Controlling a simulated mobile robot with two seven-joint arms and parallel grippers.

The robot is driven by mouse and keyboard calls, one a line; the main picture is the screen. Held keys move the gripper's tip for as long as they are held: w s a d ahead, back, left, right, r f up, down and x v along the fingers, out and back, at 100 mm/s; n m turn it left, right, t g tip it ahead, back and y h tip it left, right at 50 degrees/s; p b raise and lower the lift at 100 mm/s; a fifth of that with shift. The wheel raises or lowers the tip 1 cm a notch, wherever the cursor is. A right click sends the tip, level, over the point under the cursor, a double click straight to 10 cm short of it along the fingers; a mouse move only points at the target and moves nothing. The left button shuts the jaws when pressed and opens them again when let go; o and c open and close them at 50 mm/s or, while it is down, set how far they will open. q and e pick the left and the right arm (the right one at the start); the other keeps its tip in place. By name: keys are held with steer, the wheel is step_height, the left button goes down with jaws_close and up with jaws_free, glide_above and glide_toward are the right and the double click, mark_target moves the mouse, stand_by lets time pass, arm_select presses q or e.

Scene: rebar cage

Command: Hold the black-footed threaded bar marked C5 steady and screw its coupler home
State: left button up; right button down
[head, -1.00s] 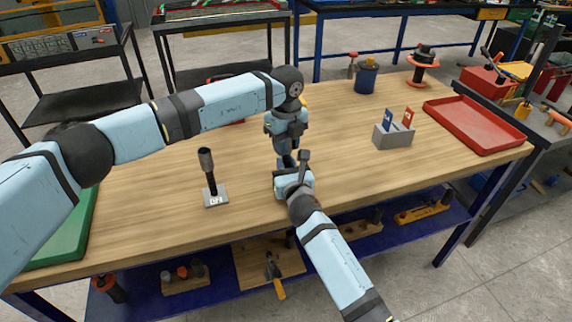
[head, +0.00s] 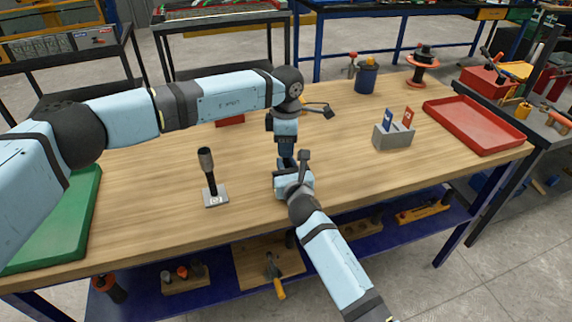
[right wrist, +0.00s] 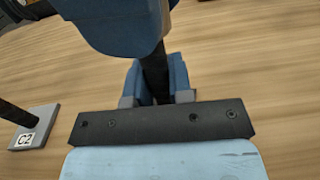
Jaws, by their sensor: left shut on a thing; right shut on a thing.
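A dark upright bar (right wrist: 154,75) stands between the blue fingers of my right gripper (right wrist: 157,88), which is shut on it. In the head view my right gripper (head: 284,180) reaches in low from the front. My left gripper (head: 286,160) points down from directly above and is shut around the bar's top, where the coupler sits; its blue body (right wrist: 120,25) covers that end in the right wrist view. The coupler, the bar's foot and its mark are hidden, so I cannot read C5 or tell how far the coupler is down.
A second bar (head: 210,180) with a dark coupler stands left on a grey foot marked C2 (right wrist: 26,140). A green tray (head: 75,215) is far left, a red tray (head: 480,125) far right. A grey block (head: 393,137) holds blue and red tags.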

arm_select(q)
steer(key=m, duration=0.9)
steer(key=o, duration=1.1)
step_height(320, 180, up, 12)
steer(key=shift+r, duration=0.1)
arm_select(e)
steer(key=c, duration=0.9)
jaws_free()
steer(key=shift+c, duration=0.2)
